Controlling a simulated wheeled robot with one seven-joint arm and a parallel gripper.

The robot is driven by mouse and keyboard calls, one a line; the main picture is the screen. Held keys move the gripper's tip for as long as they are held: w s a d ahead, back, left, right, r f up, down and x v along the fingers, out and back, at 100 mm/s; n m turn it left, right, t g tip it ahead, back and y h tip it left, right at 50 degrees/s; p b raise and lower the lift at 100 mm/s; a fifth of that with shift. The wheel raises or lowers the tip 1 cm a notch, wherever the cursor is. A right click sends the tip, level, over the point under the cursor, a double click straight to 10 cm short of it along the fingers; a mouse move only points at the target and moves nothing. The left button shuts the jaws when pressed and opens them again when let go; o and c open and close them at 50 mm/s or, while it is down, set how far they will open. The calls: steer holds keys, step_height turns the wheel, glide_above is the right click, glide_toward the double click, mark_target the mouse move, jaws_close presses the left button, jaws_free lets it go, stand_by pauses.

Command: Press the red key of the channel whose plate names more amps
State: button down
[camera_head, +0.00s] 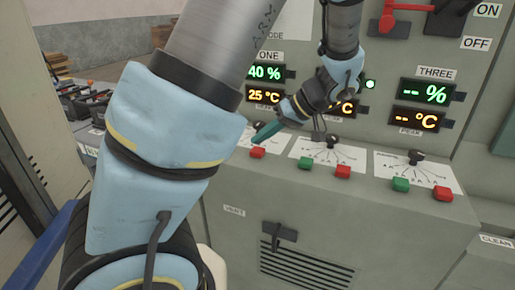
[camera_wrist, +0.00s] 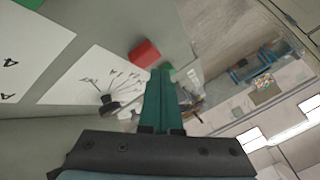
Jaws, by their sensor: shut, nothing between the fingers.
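The grey control panel has three red keys: one at left (camera_head: 257,153), one in the middle (camera_head: 343,172) and one at right (camera_head: 443,194). My gripper (camera_head: 256,142), with teal fingers, is shut and empty. In the head view its tips are just above the left red key, under the display labelled ONE. In the wrist view a red key (camera_wrist: 145,53) is just beyond and left of the fingertips (camera_wrist: 160,72); I cannot tell if they touch. The white dial plates (camera_head: 325,152) have writing too small to read for amps.
Green keys show in the middle (camera_head: 305,163) and at right (camera_head: 401,185). Black dials (camera_head: 332,140) stand on the plates. Display ONE (camera_head: 265,73) reads 40 % and 25 °C; display THREE (camera_head: 424,92) shows dashes. A red lever (camera_head: 388,20) is above. My arm hides part of the panel.

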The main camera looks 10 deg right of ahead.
mark_target(261, 151)
steer(key=shift+r+p, duration=1.95)
steer(key=shift+r, duration=0.6)
steer(key=shift+a+f, duration=0.1)
steer(key=s+a+f+m+g+h, duration=0.1)
steer(key=s+a+m+h, duration=0.1)
steer(key=a, duration=0.5)
steer(key=s+a+f+m+g+h, duration=0.1)
steer(key=s+a+f+m+h, duration=0.1)
steer(key=s+a+h, duration=0.3)
steer(key=shift+a+f+m+h, duration=0.25)
steer(key=shift+a+m+h, duration=0.55)
steer(key=shift+a, duration=0.1)
